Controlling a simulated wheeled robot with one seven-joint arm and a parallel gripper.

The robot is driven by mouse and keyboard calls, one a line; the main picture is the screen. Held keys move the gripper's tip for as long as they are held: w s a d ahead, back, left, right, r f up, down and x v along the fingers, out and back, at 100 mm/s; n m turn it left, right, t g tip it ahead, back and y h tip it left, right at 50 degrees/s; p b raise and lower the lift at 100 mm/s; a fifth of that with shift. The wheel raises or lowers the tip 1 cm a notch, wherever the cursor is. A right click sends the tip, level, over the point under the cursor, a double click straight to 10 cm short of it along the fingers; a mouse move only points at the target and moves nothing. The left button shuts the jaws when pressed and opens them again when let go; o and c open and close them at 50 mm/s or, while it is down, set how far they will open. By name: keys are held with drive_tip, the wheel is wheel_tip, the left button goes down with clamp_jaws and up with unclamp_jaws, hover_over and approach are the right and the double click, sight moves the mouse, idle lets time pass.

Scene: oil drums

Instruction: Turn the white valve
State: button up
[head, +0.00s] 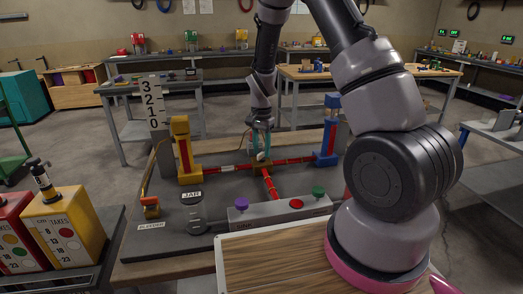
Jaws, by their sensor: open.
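A small white piece (261,156), which looks like the valve, sits where the red pipes meet in the middle of the workbench board. My gripper (261,150) points straight down at it, with its teal fingers open on either side of the white piece. Whether the fingers touch it cannot be told at this size. The fingers hide part of the valve. Red pipes (271,186) run from this joint left to a yellow column (186,150), right to a blue column (328,143), and toward the front.
A grey box with purple and green knobs (280,212) stands at the front of the board. A round "JAR" spot (193,212) lies to its left. A number scale (154,113) stands at the back left. Yellow and red drums (63,230) stand at far left.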

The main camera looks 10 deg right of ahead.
drive_tip(key=shift+f, duration=0.25)
clamp_jaws()
